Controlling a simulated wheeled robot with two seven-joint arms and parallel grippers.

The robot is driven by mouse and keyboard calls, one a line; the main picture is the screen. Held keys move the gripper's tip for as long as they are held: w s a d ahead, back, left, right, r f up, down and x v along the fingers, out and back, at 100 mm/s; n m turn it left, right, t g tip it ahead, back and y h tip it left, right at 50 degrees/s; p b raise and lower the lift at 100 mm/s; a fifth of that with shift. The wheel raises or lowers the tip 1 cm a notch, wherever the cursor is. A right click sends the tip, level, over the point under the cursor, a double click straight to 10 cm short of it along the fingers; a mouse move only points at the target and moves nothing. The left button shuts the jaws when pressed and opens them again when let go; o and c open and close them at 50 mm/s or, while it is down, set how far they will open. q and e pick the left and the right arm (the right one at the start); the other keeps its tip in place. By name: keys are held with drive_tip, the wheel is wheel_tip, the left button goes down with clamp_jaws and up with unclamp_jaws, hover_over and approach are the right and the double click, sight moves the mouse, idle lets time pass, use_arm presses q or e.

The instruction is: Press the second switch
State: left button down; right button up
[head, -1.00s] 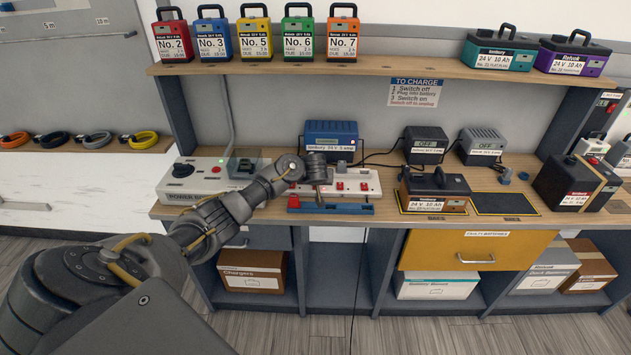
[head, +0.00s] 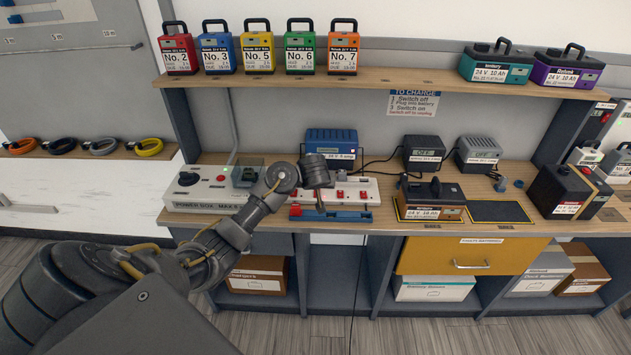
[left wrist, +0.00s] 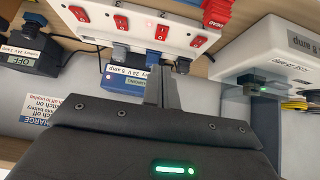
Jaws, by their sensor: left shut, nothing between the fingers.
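A white power strip (head: 368,185) with a row of red switches lies on the bench; in the left wrist view the strip (left wrist: 140,28) crosses the top. That view shows several switches, among them one (left wrist: 121,22), a middle one (left wrist: 162,32) and one on the right (left wrist: 199,41). My left gripper (head: 320,207) is shut and empty, pointing down at the left part of the strip. Its fingers (left wrist: 160,76) show in the left wrist view beside the strip's plug side. I cannot tell whether they touch anything. My right gripper is out of view.
A blue rail with a red block (head: 296,211) lies in front of the strip. A white power box (head: 205,185) stands left, a blue charger (head: 331,144) behind. A battery (head: 433,196) sits on a pad to the right; the neighbouring pad (head: 500,211) is empty. Cables run behind.

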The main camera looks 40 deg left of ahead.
use_arm(q)
drive_tip(key=shift+v, duration=0.9)
drive_tip(key=shift+s+f, duration=0.1)
drive_tip(key=shift+f, duration=0.05)
